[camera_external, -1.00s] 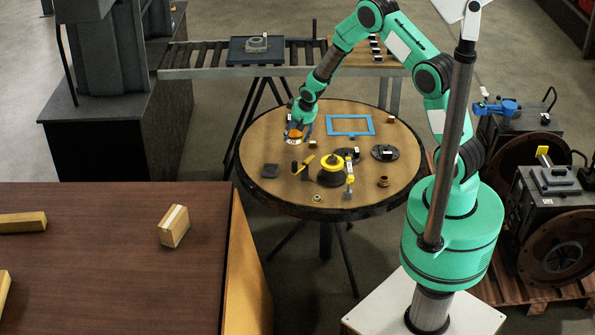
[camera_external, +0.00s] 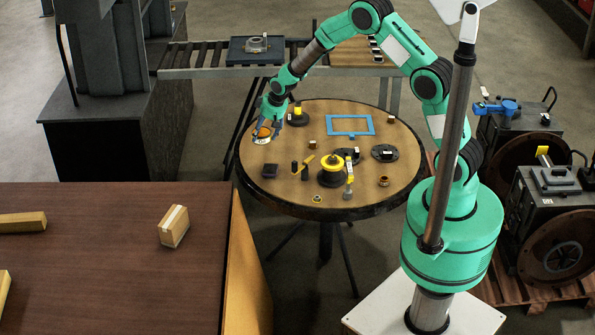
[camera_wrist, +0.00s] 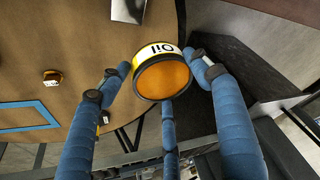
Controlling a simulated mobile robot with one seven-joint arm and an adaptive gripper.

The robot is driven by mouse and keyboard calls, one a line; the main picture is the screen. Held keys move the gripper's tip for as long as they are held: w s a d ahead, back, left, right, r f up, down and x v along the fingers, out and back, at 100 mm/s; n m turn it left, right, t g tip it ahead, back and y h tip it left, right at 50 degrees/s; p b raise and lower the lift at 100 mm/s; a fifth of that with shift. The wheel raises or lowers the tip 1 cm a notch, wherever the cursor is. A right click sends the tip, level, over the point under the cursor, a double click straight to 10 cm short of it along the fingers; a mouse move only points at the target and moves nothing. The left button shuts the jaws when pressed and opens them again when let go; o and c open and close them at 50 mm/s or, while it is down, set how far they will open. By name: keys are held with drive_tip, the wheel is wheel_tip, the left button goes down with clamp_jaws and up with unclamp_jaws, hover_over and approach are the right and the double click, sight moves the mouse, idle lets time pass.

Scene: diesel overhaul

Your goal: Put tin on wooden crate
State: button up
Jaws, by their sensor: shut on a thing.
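The tin (camera_wrist: 162,75) has an orange top and a white and yellow label reading "Oil" in the wrist view. My gripper (camera_external: 268,128) has blue fingers closed around its sides. In the external view the tin (camera_external: 261,138) is at the left edge of the round table. I cannot tell whether its base touches the tabletop. A wooden box-like block (camera_external: 350,52) at the right end of the roller conveyor may be the wooden crate; several small metal parts lie on it. It is behind the table, well away from my gripper.
The round table (camera_external: 300,205) holds a blue frame (camera_external: 350,117), a yellow-topped black part (camera_external: 331,170), a black disc (camera_external: 385,153) and small parts. A brown desk (camera_external: 110,260) with a carton (camera_external: 174,226) is at front left. Machines stand on a pallet (camera_external: 540,293) at right.

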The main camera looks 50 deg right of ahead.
drive_tip(key=s+a+n+g+y+b, duration=0.1)
drive_tip(key=s+a+n, duration=0.15)
drive_tip(key=a, duration=1.15)
drive_tip(key=s+a+n+y, duration=0.1)
drive_tip(key=s+a+n, duration=0.15)
drive_tip(key=a, duration=1.05)
drive_tip(key=s+a+n+g+y+b, duration=0.1)
drive_tip(key=s+a+n, duration=0.15)
drive_tip(key=a, duration=1.15)
drive_tip(key=s+a+n+g, duration=0.1)
drive_tip(key=s+a+n, duration=0.2)
drive_tip(key=s+a, duration=0.65)
drive_tip(key=s+a+n+g+b, duration=0.1)
drive_tip(key=s+a+n, duration=0.35)
drive_tip(key=a, duration=0.75)
drive_tip(key=s+a+n, duration=0.2)
drive_tip(key=s+a, duration=0.8)
drive_tip(key=a, duration=0.1)
drive_tip(key=shift+y, duration=0.4)
drive_tip(key=shift+w+f, duration=0.15)
drive_tip(key=shift+f, duration=2.15)
drive_tip(key=shift+f, duration=0.1)
drive_tip(key=shift+f+b, duration=0.9)
drive_tip(key=shift+f, duration=2.1)
drive_tip(key=shift+f, duration=0.1)
